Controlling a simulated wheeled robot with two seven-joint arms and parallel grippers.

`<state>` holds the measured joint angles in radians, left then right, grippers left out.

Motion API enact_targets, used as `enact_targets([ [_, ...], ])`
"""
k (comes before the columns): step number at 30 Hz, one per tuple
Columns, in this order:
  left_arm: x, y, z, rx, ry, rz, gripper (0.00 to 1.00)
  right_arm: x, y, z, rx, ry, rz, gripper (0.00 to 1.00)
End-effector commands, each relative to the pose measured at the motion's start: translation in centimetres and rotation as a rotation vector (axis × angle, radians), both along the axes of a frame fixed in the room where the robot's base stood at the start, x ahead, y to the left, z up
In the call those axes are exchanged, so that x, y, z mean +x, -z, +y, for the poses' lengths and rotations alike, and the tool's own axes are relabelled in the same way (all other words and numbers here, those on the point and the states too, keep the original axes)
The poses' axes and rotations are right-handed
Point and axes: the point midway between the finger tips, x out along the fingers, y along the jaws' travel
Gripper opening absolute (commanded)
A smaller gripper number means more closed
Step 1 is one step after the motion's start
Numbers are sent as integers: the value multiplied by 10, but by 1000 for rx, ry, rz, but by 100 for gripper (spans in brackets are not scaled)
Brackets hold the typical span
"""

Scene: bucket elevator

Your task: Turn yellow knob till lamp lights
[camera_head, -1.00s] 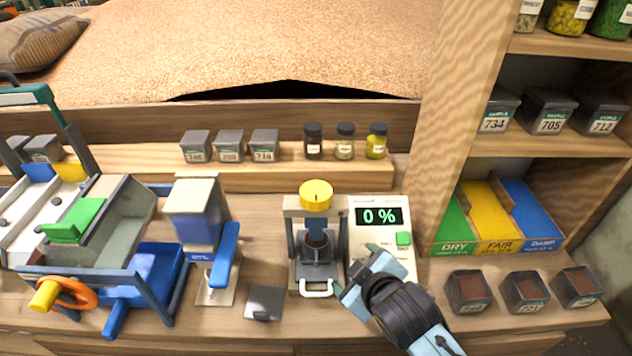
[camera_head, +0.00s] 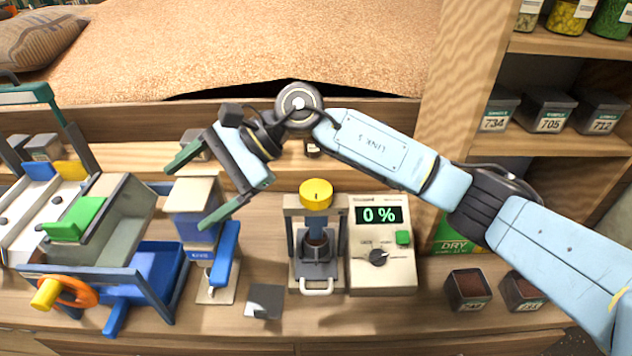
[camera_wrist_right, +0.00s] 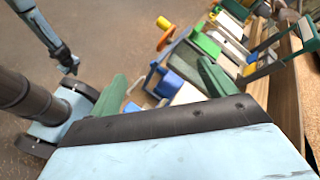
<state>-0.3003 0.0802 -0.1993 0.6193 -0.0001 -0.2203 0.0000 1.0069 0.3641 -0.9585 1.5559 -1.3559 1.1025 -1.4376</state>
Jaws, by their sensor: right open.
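The yellow knob (camera_head: 316,194) sits on top of a small grey press (camera_head: 290,240).
The white and blue device (camera_head: 197,194) stands left of the press. A blue-trayed machine with an orange handwheel (camera_head: 75,291) is further left.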

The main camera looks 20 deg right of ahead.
Motion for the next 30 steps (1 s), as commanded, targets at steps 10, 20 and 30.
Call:
enact_targets([
  [10, 0, -1, 0, 0, 1, -1, 0, 69, -8, -167, -880, -309, -370, 83],
  [20, 0, -2, 0, 0, 1, -1, 0, 76, -12, -208, -1046, -361, -364, 83],
  [30, 1, -10, 0, 0, 1, -1, 0, 75, 58, -206, -1041, -361, -361, 83],
])
